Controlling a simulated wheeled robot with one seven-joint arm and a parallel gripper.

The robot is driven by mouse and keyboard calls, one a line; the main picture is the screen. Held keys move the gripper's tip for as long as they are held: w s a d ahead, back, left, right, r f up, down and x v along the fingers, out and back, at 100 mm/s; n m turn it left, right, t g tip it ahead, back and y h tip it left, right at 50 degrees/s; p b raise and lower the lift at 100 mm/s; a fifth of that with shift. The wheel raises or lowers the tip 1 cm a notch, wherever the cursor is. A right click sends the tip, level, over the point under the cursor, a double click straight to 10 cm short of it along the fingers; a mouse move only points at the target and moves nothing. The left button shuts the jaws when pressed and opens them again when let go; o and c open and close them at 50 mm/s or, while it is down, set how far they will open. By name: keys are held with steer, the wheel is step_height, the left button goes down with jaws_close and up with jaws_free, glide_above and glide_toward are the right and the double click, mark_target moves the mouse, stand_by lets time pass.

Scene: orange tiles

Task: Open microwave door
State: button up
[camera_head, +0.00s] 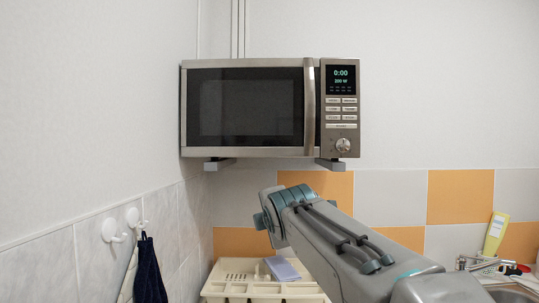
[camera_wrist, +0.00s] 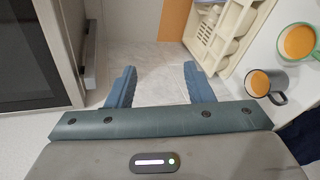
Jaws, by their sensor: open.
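The microwave (camera_head: 250,153) hangs on wall brackets, silver with a dark glass door (camera_head: 247,105). The door looks closed. Its vertical bar handle (camera_head: 309,106) is on the door's right side, beside the control panel (camera_head: 341,125) with a lit display. My arm rises from the lower right to below the microwave; its fingers cannot be made out in the head view. In the wrist view my gripper (camera_wrist: 159,88) is open, with two blue fingers apart and nothing between them. Part of the microwave (camera_wrist: 45,103) shows at the left of that view, apart from the fingers.
A cream dish rack (camera_head: 265,289) stands below the microwave. The wrist view shows two mugs, one green (camera_wrist: 297,42) and one grey (camera_wrist: 259,84), beside it. Wall hooks (camera_head: 115,231) with a dark cloth (camera_head: 149,272) are at left. A yellow bottle (camera_head: 495,234) stands right, near the sink.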

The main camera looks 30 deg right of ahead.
steer(key=d+r+n+t+h+b, duration=0.1)
steer(key=d+r+n+t+h, duration=0.15)
steer(key=r, duration=0.35)
steer(key=d+r+n+t+h+b, duration=0.1)
steer(key=d+r+n, duration=0.3)
steer(key=r, duration=0.2)
steer(key=n+t+h, duration=0.2)
steer(key=n+h, duration=0.1)
steer(key=n, duration=0.4)
glide_toward(310, 100)
steer(key=p+x, duration=0.3)
steer(key=p, duration=0.2)
steer(key=p+x, duration=0.3)
steer(key=p, duration=0.2)
steer(key=shift+w+d+r, duration=0.15)
steer(key=shift+d+r, duration=0.05)
steer(key=shift+r, duration=0.1)
steer(key=p+x, duration=0.3)
steer(key=shift+w+d+t+p, duration=0.2)
steer(key=shift+w+t+p, duration=0.05)
steer(key=shift+w+p, duration=0.15)
jaws_close()
